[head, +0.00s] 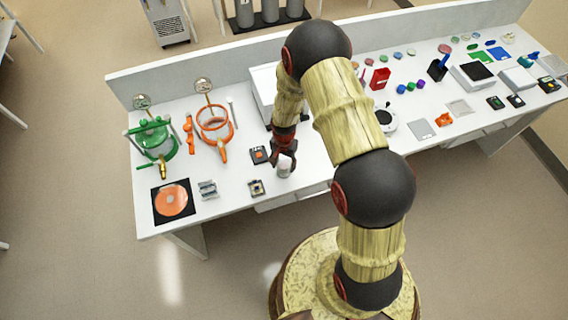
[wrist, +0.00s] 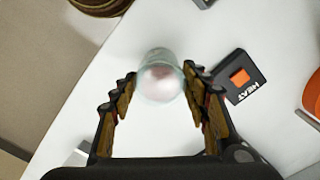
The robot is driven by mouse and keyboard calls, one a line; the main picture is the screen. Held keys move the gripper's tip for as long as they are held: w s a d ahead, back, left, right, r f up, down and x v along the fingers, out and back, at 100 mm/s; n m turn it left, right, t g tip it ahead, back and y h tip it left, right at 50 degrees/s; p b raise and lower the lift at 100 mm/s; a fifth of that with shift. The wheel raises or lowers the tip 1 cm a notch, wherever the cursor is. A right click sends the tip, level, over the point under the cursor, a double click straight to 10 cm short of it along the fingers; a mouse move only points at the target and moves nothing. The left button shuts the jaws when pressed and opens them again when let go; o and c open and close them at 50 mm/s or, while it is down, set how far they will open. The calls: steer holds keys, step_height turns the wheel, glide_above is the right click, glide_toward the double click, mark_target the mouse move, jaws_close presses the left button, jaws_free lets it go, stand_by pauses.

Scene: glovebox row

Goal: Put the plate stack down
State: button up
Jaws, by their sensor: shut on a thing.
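The plate stack is a short, pale, translucent round stack (head: 284,171), upright or nearly so, near the front edge of the white bench (head: 218,220). It also shows in the wrist view (wrist: 160,78), end-on, with a whitish top and clear sides. My gripper (head: 283,158) points down over the bench, shut on the stack. In the wrist view its two fingers (wrist: 159,75) stand on either side of it, at its left and right. I cannot tell whether the stack's underside touches the bench top.
A black box with an orange square, marked HEAT (wrist: 239,77), sits close beside the stack, also in the head view (head: 258,155). A small square device (head: 256,187) lies left of the stack. A black mat (head: 158,213) with an orange disc is at far left.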

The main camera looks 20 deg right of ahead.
steer(key=o, duration=1.3)
step_height(320, 180, up, 12)
steer(key=b, duration=0.1)
step_height(320, 180, up, 13)
steer(key=n+t, duration=0.1)
steer(key=n, duration=0.1)
glide_above(284, 163)
steer(key=s, duration=0.1)
steer(key=s+r+n+t, duration=0.1)
steer(key=s+r+n, duration=0.1)
steer(key=s+r, duration=0.5)
steer(key=s+r+n+t, duration=0.2)
steer(key=s+r, duration=0.5)
steer(key=s+r+n+t, duration=0.1)
steer(key=s+r+n, duration=0.2)
steer(key=s+r, duration=0.4)
steer(key=shift+s+r+t, duration=0.15)
steer(key=shift+r+t, duration=0.15)
steer(key=shift+r, duration=0.15)
